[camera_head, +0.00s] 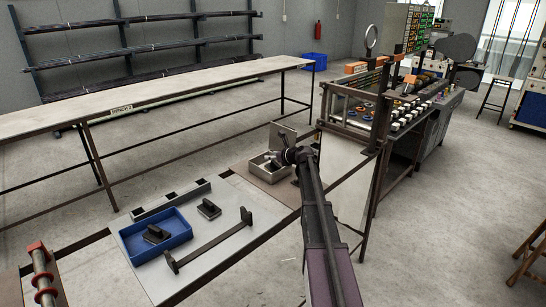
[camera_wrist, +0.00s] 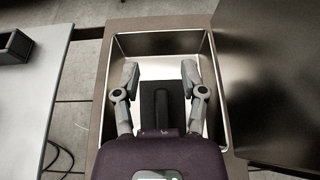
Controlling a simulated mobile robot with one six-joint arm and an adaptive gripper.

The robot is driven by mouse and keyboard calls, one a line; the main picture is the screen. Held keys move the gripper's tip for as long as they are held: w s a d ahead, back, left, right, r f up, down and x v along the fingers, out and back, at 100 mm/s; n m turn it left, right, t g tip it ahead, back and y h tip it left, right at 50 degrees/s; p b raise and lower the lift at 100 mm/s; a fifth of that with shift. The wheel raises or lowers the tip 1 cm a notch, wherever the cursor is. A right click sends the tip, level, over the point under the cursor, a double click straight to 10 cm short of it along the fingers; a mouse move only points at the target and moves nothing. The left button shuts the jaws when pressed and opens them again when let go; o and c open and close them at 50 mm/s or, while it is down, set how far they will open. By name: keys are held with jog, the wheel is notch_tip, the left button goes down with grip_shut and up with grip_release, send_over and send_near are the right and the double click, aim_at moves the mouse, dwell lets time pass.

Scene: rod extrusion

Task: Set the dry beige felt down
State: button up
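My gripper (camera_wrist: 160,78) is open over a metal bin (camera_wrist: 220,88), its two fingers spread apart. A dark block with a raised handle (camera_wrist: 161,105) lies in the bin between the fingers, with a gap on either side; its near end is hidden by my gripper's body. No beige felt face shows, so I cannot tell whether this block is the dry beige felt. In the head view my gripper (camera_head: 288,160) is at the bin (camera_head: 258,163), and the arm hides part of it. Similar dark handled blocks are in the blue tray (camera_head: 140,252) and on the bench beside it (camera_head: 208,209).
A raised lid or panel (camera_head: 283,136) stands behind the bin; a large dark panel (camera_wrist: 275,80) is close on its right in the wrist view. A dark bar on two end posts (camera_head: 210,243) lies across the pale bench. A long table (camera_head: 160,95) runs behind.

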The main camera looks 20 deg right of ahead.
jog(key=shift+r, duration=0.15)
jog(key=shift+r+p, duration=0.65)
jog(key=shift+p, duration=0.15)
jog(key=p+v, duration=0.4)
jog(key=v, duration=0.8)
jog(key=shift+s+f, duration=0.1)
jog(key=shift+f, duration=0.15)
